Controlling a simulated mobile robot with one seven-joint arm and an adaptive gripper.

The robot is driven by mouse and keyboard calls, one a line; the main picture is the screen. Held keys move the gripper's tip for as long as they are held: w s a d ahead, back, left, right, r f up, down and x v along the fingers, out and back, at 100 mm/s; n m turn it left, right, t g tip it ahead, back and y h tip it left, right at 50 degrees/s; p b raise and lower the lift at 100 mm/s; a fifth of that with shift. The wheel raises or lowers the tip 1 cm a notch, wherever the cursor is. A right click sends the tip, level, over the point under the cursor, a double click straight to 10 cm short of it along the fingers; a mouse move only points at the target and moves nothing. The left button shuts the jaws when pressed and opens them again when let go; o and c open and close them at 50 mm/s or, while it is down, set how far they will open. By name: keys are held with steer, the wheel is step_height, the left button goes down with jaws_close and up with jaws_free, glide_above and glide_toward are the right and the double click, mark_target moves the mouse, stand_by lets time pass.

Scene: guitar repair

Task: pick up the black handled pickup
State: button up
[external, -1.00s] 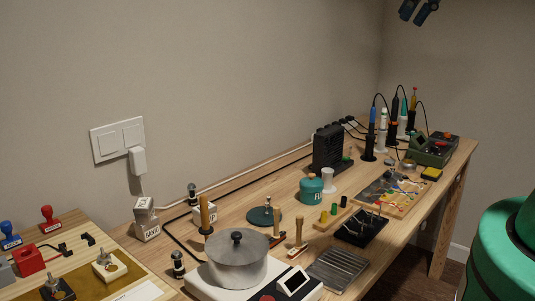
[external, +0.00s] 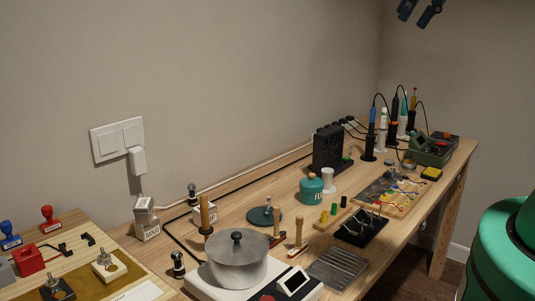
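A small black pickup with a metal-looking upright handle (external: 57,290) sits at the lower left, on the brown mat of the left worktop, partly cut by the bottom edge of the picture. A similar cream pickup with a handle (external: 109,268) sits to its right and a little farther back. My gripper (external: 414,19) shows only at the top edge, high above the bench and far to the right of the black pickup. Its two dark fingers are apart, with nothing visible between them.
Red (external: 47,217) and blue (external: 10,238) stamps and a red block (external: 31,261) stand near the pickups. A grey pot (external: 238,266) stands right of them on a white hotplate. Beyond are bench tools and a black rack (external: 330,150). The air above is clear.

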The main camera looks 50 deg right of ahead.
steer(key=shift+w, duration=0.15)
steer(key=m+g+p, duration=0.2)
steer(key=m+g, duration=0.1)
steer(key=g, duration=0.3)
glide_above(277, 207)
step_height(277, 207, down, 32)
steer(key=shift+f, duration=0.25)
steer(key=shift+d+f, duration=0.1)
steer(key=shift+f+b, duration=0.4)
steer(key=shift+f, duration=3.8)
